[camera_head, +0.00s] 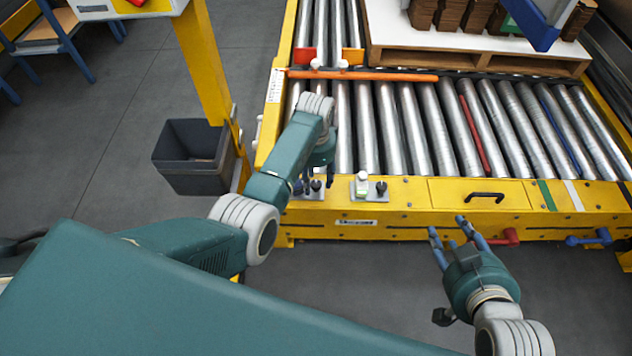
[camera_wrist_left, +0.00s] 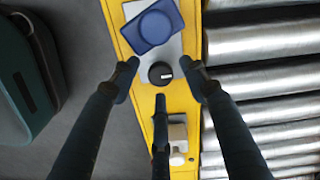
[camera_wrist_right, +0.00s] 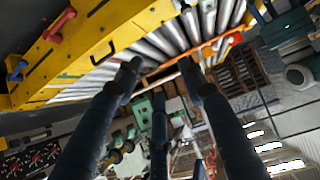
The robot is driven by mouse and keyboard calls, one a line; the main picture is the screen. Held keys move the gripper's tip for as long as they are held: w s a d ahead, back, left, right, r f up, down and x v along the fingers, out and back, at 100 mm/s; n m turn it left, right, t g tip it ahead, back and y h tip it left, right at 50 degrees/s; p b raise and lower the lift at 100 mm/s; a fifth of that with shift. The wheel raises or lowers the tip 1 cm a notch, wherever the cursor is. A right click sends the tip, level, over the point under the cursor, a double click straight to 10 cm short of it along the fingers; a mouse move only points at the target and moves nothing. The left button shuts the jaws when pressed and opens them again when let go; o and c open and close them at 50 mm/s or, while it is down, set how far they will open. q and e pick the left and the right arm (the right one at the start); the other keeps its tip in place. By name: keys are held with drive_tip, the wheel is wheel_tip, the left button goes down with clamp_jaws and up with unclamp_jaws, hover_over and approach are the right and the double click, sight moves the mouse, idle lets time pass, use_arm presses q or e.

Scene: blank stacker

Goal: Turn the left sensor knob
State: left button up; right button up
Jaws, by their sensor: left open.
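The left sensor knob (camera_wrist_left: 160,73) is a round black knob with a white mark. It sits on a grey plate beside a blue sensor (camera_wrist_left: 155,25) on the yellow conveyor frame. In the head view the knob (camera_head: 316,185) shows just below my left gripper (camera_head: 314,174). In the left wrist view my open left fingers (camera_wrist_left: 160,82) are spread around the knob; contact cannot be told. A second sensor (camera_head: 361,185), white and green, stands to the right with its own black knob (camera_head: 381,187). My right gripper (camera_head: 454,232) is open and empty in front of the conveyor.
Metal rollers (camera_head: 410,125) lie behind the yellow frame (camera_head: 420,196). A wooden pallet (camera_head: 475,58) sits at the back right. A dark bin (camera_head: 193,157) and a yellow post (camera_head: 203,60) stand left of my left arm. A black handle (camera_head: 485,196) is on the frame.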

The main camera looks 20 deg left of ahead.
use_arm(q)
drive_tip(key=shift+f, duration=0.4)
use_arm(e)
drive_tip(key=shift+w+a+r+t, duration=0.3)
drive_tip(key=shift+w+r+t, duration=0.2)
drive_tip(key=shift+w+r, duration=0.3)
drive_tip(key=shift+s, duration=0.15)
use_arm(q)
clamp_jaws()
use_arm(e)
drive_tip(key=shift+s, duration=0.1)
